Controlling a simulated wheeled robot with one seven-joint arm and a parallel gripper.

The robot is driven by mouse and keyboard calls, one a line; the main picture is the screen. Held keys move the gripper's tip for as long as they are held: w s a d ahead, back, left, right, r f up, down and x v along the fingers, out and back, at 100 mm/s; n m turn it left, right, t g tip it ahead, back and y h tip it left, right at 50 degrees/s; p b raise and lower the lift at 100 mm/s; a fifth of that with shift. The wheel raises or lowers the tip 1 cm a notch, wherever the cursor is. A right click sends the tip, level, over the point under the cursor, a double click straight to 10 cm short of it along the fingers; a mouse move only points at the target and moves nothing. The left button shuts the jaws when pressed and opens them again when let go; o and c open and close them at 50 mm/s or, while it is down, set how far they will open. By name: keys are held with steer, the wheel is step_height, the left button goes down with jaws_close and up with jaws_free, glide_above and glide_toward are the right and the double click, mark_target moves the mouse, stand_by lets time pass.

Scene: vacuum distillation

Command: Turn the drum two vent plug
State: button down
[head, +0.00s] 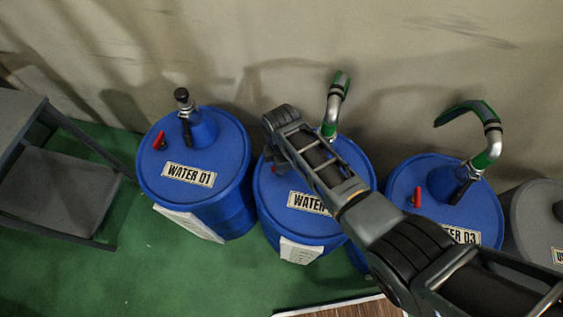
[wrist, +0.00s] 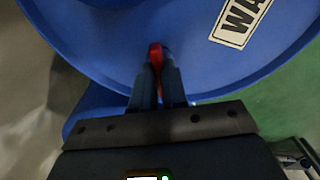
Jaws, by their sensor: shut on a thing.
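Drum two is the middle blue drum (head: 337,228), its label partly hidden behind my arm. In the head view my arm reaches over the drum from the lower right, and the fingers are hard to make out.
Drum WATER 01 (head: 233,200) stands at left and drum WATER 03 (head: 403,215) at right, each with a red plug. A curved green-and-metal pipe (head: 334,103) rises behind my arm. A grey shelf (head: 65,185) stands far left. Green floor is open in front.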

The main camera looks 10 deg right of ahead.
steer(key=shift+n, duration=0.5)
steer(key=c, duration=1.2)
jaws_free()
steer(key=shift+o, duration=0.2)
step_height(320, 180, up, 8)
steer(key=shift+f+p, duration=0.1)
steer(key=shift+p, duration=0.35)
